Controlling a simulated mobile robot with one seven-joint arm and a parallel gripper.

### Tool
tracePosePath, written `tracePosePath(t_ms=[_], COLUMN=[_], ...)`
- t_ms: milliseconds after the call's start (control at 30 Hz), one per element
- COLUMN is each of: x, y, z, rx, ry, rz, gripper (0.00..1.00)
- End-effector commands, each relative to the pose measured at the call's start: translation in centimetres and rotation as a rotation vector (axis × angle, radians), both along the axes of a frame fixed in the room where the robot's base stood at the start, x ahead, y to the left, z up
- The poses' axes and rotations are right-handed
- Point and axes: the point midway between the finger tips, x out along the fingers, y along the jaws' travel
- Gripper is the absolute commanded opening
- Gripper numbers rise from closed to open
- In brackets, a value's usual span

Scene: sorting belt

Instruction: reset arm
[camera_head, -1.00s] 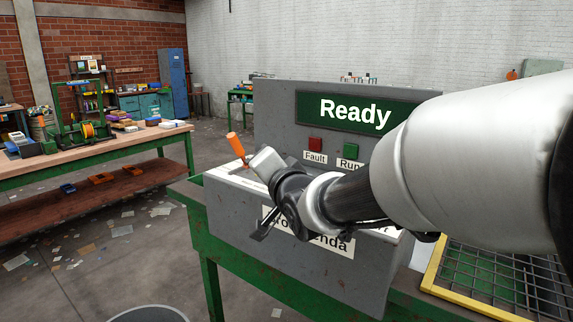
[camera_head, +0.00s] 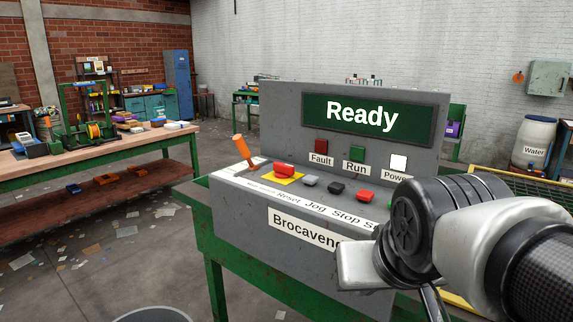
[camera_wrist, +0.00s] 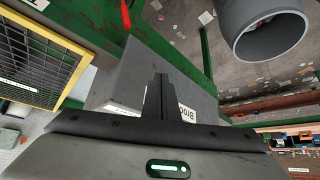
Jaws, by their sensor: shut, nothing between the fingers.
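My arm reaches in from the right in the head view, in front of the right part of the grey control panel (camera_head: 245,212). My gripper (camera_wrist: 160,82) shows in the wrist view with its fingers together and nothing between them. In the head view its fingertips are mostly hidden behind the wrist. The panel's screen (camera_head: 367,117) reads "Ready". An orange-handled lever (camera_head: 240,148), tilted, stands at the panel's left end. A red button (camera_head: 284,170) on a yellow plate and several smaller buttons line the top. My arm hides the panel's right end.
The panel stands on a green table (camera_head: 212,265). A workbench (camera_head: 110,155) with tools and boxes is at the left. A yellow-framed mesh (camera_wrist: 40,62) lies beside the panel. A grey bin (camera_wrist: 268,35) stands on the floor. A water barrel (camera_head: 533,143) is at the far right.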

Motion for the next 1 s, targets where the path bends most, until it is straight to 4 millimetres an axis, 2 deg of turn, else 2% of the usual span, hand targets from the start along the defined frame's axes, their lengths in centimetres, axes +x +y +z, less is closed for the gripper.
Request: tracePosePath(t_ms=[33, 100, 133, 200, 367, 600, 700, 833, 1000], x=[-2.3, -5.5, -5.9, -5.5, -5.5, -5.4, -5.4, -5.4, -5.4], y=[-1.0, -2.0, -2.0, -1.9, -1.9, -1.9, -1.9, -1.9, -1.9], z=[-1.1, -2.7, -1.5, 1.4, 6.3, 15.4, 18.1, 19.9, 20.2], rx=[0.0, 0.003, 0.003, 0.001, 0.001, 0.001, 0.002, 0.002, 0.002], ry=[0.048, 0.124, 0.139, 0.134, 0.134, 0.133, 0.133, 0.133, 0.132], rz=[-0.011, -0.014, -0.011, -0.008, -0.008, -0.008, -0.009, -0.009, -0.009], gripper=[0.0, 0.0, 0.0, 0.0, 0.0, 0.0, 0.0, 0.0, 0.0])
